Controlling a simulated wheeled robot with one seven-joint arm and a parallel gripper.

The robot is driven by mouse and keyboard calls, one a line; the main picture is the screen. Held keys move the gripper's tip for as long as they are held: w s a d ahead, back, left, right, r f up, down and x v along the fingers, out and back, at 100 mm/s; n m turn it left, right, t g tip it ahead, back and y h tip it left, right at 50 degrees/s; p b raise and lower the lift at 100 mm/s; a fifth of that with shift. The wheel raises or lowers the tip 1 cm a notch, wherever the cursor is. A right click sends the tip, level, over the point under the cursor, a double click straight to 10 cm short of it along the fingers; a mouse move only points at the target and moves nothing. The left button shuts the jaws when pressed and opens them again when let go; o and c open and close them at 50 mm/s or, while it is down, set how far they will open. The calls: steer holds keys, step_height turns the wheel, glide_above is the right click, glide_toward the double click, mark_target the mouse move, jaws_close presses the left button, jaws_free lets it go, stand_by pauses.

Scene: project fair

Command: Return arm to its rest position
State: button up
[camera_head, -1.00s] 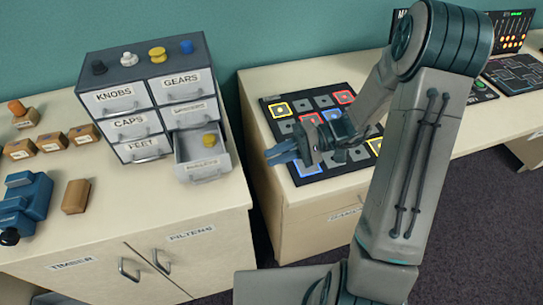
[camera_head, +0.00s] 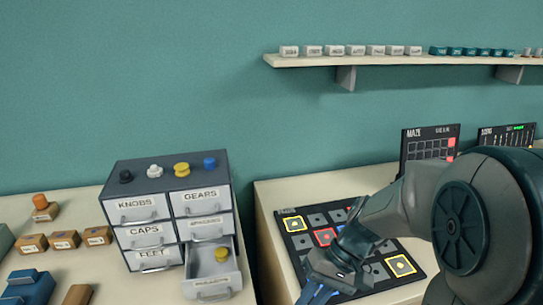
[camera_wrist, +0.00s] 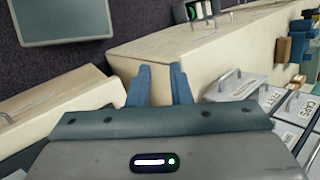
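My gripper (camera_head: 318,293) is at the lower edge of the head view, in front of the dark tile board. My folded arm fills the lower right of that view and hides part of the board. In the wrist view, the two blue fingers of my gripper (camera_wrist: 160,85) stand apart with nothing between them. The fingers point toward a cream cabinet (camera_wrist: 200,48).
A drawer cabinet (camera_head: 143,210) has its bottom right drawer (camera_head: 212,287) pulled out, with a yellow knob (camera_head: 221,254) inside. The tile board (camera_head: 293,242) lies on the right bench. A wall shelf (camera_head: 380,61) holds several small boxes. Small wooden blocks (camera_head: 65,240) sit at left.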

steer(key=s+d+r+m+t+h, duration=0.1)
steer(key=s+d+r+t+h, duration=0.2)
steer(key=d+r+t+h, duration=0.3)
steer(key=shift+d+t, duration=0.3)
steer(key=shift+d, duration=0.25)
